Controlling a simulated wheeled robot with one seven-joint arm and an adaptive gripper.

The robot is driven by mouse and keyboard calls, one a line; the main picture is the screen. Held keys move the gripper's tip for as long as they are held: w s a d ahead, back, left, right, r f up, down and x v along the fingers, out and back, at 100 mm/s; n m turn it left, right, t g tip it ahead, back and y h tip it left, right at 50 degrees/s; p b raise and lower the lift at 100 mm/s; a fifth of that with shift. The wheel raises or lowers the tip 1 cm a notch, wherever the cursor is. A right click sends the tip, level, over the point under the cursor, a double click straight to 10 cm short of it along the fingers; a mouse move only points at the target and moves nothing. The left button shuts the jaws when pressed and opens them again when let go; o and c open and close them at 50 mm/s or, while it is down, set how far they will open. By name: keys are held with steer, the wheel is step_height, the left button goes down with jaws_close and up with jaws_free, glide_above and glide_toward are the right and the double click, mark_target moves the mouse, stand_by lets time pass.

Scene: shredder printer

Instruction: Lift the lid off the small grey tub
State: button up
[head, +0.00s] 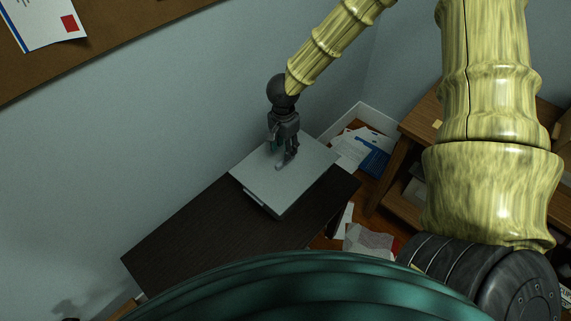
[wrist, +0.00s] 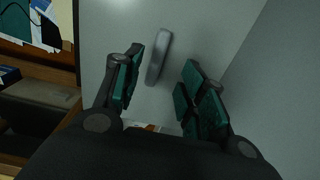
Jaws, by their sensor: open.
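The small grey tub (head: 286,207) stands on the dark table, with its pale grey flat lid (head: 312,160) on top. The lid fills much of the wrist view (wrist: 205,35). A grey bar handle (wrist: 158,57) stands up from the lid, and its lower end also shows in the head view (head: 281,166). My gripper (head: 281,152) is open and pointed down over the lid at the handle. In the wrist view, the handle lies between the dark green finger pads (wrist: 162,66), with a gap on each side. Contact is not visible.
The dark table (head: 190,245) has free room left of the tub. A grey wall (head: 120,150) rises close behind it. Papers (head: 365,150) lie on the floor to the right, beside a wooden shelf unit (head: 405,150). A pinboard (head: 120,35) hangs at upper left.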

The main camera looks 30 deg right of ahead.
mark_target(285, 163)
steer(key=shift+s+d+f, duration=0.1)
steer(key=shift+f, duration=1.2)
steer(key=shift+s+d+f, duration=0.1)
steer(key=shift+f, duration=1.15)
jaws_close()
